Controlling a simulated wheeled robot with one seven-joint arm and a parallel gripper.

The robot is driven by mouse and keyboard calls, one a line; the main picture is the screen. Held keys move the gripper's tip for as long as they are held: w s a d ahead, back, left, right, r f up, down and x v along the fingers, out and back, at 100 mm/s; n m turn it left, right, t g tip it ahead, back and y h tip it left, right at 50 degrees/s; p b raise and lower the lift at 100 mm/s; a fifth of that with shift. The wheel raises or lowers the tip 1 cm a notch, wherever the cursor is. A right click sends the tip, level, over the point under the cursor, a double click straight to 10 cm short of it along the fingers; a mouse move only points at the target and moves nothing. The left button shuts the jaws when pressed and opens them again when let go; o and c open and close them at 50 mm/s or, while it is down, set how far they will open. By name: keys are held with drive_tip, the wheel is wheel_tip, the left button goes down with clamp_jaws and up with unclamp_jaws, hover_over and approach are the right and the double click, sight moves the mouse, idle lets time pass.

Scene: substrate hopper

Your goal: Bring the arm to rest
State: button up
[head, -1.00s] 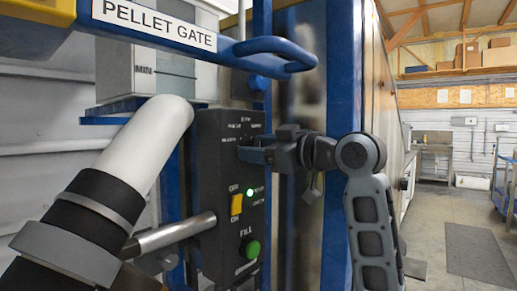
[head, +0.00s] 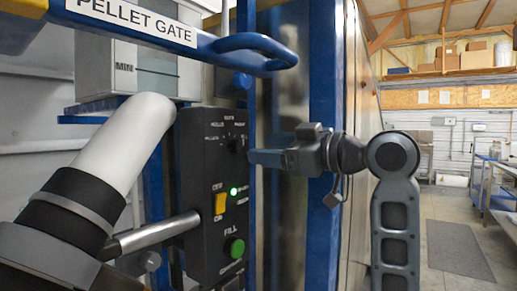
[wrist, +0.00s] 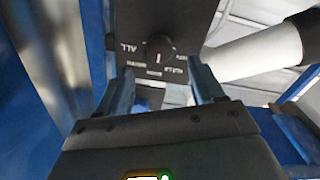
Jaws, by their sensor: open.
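My gripper (head: 252,158) is in the head view, just right of a black control box (head: 208,200), pointing left, with a gap between it and the box's dial. In the wrist view my gripper (wrist: 160,85) is open and empty, its two fingers apart. The dial knob (wrist: 158,46) shows beyond the fingertips, touched by neither. The dial (head: 234,145) also shows on the upper part of the box in the head view. Below it are a lit green lamp (head: 234,191), a yellow OFF/ON switch (head: 220,204) and a green FILL button (head: 237,248).
A blue PELLET GATE handle (head: 240,42) crosses above. A white pipe (head: 125,145) with a black collar (head: 85,205) stands at the left. A blue post (head: 325,100) and metal panel are behind my arm. Open floor with a dark mat (head: 458,250) lies at the right.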

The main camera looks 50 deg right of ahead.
drive_tip(key=shift+s, duration=0.2)
idle(0.5)
drive_tip(key=w+a+f+m+h+p, duration=0.1)
drive_tip(key=a+f+m, duration=0.2)
drive_tip(key=f, duration=0.4)
drive_tip(key=w+a+f+m+h, duration=0.1)
drive_tip(key=a+f+m, duration=0.2)
drive_tip(key=f, duration=0.4)
drive_tip(key=s+a+f+m+g+h+p, duration=0.1)
drive_tip(key=s+a+f, duration=0.2)
drive_tip(key=f, duration=0.3)
drive_tip(key=s+a+f+m, duration=0.1)
drive_tip(key=s+a+f, duration=0.15)
drive_tip(key=f, duration=0.35)
drive_tip(key=s+a+f+g+p, duration=0.1)
drive_tip(key=s+a+f, duration=0.6)
drive_tip(key=s, duration=0.4)
drive_tip(key=s+a+n+g+y+p, duration=0.1)
drive_tip(key=s+a+n+y, duration=0.1)
drive_tip(key=s, duration=1.3)
drive_tip(key=shift+s+a+r+n, duration=0.2)
drive_tip(key=shift+a+n, duration=0.5)
drive_tip(key=shift+a, duration=0.55)
